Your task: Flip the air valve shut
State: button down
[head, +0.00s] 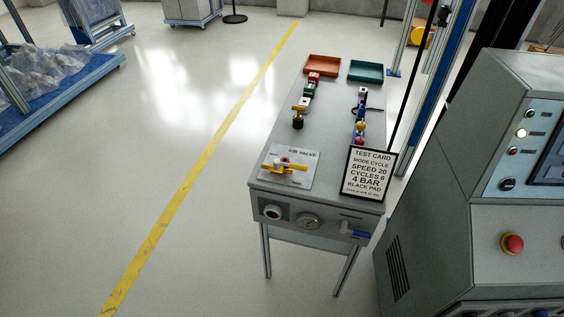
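The air valve sits on a light plate (302,181) marked "AIR VALVE" at the near left of a grey bench top. It has a yellow lever (297,167) lying roughly crosswise in the picture, with a small red part beside it. The valve is small here, so I cannot tell from its lever whether it is open or shut. Nothing touches the valve. My gripper is not in view.
A test card (369,174) stands right of the valve. The bench front (330,222) carries a knob (272,212) and gauge (308,221). Small parts and two trays, orange (322,65) and teal (366,71), lie farther back.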

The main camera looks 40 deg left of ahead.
aim_at(292, 166)
jog(key=u, duration=1.65)
jog(key=k, duration=1.25)
jog(key=u, duration=0.95)
jog(key=i, duration=0.85)
jog(key=u, duration=0.5)
